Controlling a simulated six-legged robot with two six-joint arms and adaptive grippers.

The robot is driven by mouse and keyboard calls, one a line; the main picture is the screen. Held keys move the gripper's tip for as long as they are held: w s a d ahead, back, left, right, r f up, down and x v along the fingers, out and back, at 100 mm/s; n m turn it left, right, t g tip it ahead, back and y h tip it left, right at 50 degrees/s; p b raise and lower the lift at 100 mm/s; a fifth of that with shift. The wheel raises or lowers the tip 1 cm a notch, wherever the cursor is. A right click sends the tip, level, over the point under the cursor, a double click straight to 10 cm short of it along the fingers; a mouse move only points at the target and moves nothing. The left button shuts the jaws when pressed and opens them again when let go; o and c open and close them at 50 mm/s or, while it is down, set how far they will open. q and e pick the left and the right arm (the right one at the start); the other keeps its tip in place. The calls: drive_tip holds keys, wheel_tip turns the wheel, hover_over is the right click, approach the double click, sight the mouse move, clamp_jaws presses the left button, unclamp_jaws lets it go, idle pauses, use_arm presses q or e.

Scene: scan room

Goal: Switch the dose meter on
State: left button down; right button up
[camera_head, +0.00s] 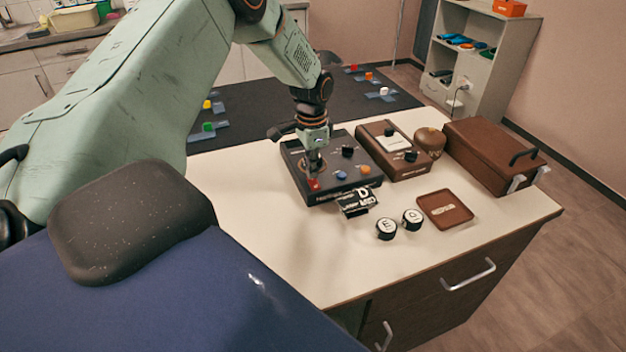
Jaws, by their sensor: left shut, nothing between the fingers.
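A black control box (326,199) sits on the white cabinet top. It has a red switch (314,185), a blue button (341,175), an orange button (365,170) and a black knob (347,151). Right of it is a brown box (408,172) with a pale panel (393,142) and black knobs. The labels are too small to read, so I cannot tell for certain which one is the dose meter. My left gripper (314,163) is shut and empty, pointing down over the black box close to the red switch. I cannot tell whether it touches. My right gripper is not in view.
A small black sign (358,202), two round lettered pieces, E (387,229) and another (412,219), and a red-brown tray (445,209) lie in front. A round brown object (430,142) and a brown case (494,155) stand right. The front white top is clear.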

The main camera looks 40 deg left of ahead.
use_arm(q)
drive_tip(key=shift+w+f, duration=0.1)
drive_tip(key=shift+f, duration=0.25)
drive_tip(key=shift+f+b, duration=0.15)
drive_tip(key=shift+b, duration=0.15)
drive_tip(key=shift+r+p, duration=0.85)
drive_tip(key=shift+p, duration=0.05)
wheel_tip(320, 180, up, 6)
drive_tip(key=p, duration=0.5)
drive_tip(key=shift+f, duration=0.35)
